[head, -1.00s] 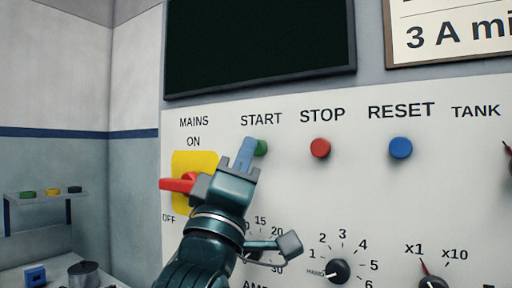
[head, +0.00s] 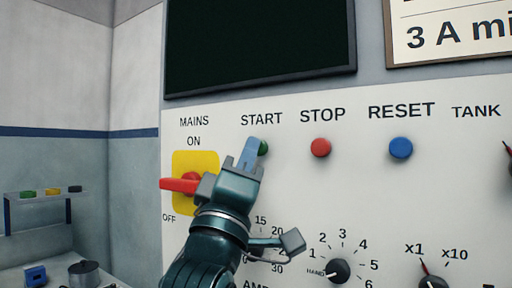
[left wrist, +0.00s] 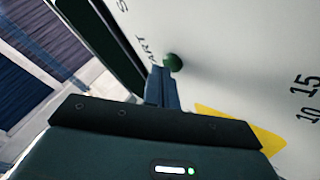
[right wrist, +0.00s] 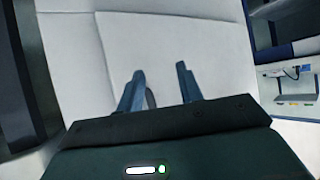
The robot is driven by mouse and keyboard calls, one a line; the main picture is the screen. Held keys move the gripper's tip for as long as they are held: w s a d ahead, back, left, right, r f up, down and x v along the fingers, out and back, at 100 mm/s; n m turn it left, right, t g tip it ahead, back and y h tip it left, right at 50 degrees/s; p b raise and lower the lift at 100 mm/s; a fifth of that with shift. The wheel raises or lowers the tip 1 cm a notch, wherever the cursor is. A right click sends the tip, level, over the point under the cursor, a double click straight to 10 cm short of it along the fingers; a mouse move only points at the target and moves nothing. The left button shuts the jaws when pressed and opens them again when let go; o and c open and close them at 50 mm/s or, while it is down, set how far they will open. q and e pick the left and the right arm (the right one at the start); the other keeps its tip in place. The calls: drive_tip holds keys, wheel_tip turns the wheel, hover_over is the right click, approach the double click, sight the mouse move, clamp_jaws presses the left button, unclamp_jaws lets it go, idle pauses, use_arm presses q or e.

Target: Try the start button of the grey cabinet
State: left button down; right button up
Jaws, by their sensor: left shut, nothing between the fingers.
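The grey cabinet's pale panel (head: 450,185) fills the right of the head view. The green start button (head: 263,147) sits under the word START, partly hidden by my left fingers. My left gripper (head: 250,146) is shut and empty, its fingertips just left of the button in the picture. In the left wrist view the shut fingers (left wrist: 160,76) overlap the edge of the green button (left wrist: 173,62); whether they touch or press it I cannot tell. My right gripper (right wrist: 160,71) shows only in its wrist view, open and empty, facing a pale padded surface.
A red stop button (head: 321,147) and a blue reset button (head: 401,148) stand to the right. The red mains handle (head: 178,185) lies level on a yellow plate (head: 207,160), beside my gripper. A selector knob (head: 338,271) is below. A dark screen (head: 260,45) is above.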

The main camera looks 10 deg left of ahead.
idle(0.5)
use_arm(q)
drive_tip(key=shift+s+a, duration=0.25)
drive_tip(key=shift+s, duration=0.5)
drive_tip(key=s, duration=0.1)
drive_tip(key=s+a, duration=0.1)
drive_tip(key=s, duration=0.1)
drive_tip(key=s+p, duration=0.1)
drive_tip(key=shift+s+a, duration=0.35)
drive_tip(key=shift+s, duration=0.05)
idle(0.5)
